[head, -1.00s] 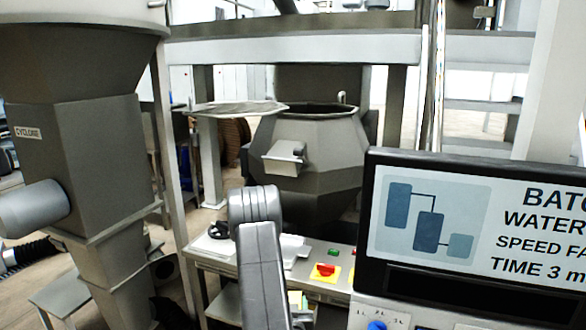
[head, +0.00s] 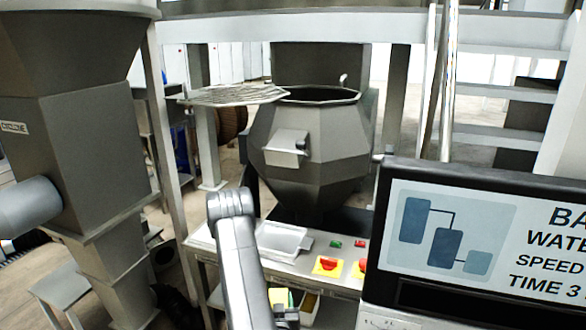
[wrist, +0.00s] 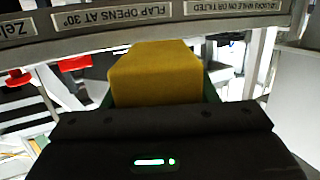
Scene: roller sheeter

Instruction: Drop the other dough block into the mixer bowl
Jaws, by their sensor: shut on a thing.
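The dough block (wrist: 155,72) is a yellow-tan block in the wrist view. My gripper (wrist: 158,92) is shut on it, with green finger edges showing at both sides. The mixer bowl (head: 318,150) is a grey faceted vessel in the middle of the head view. Its top is open, and its inside is hidden by the wall. My arm stands in front of and below the bowl in the head view.
A round lid (head: 232,95) sticks out left of the bowl's rim. A bench (head: 340,284) with red and green buttons and a pale tray (head: 283,240) stands before the bowl. A display (head: 480,240) blocks the right, and a grey cyclone (head: 90,160) stands at left.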

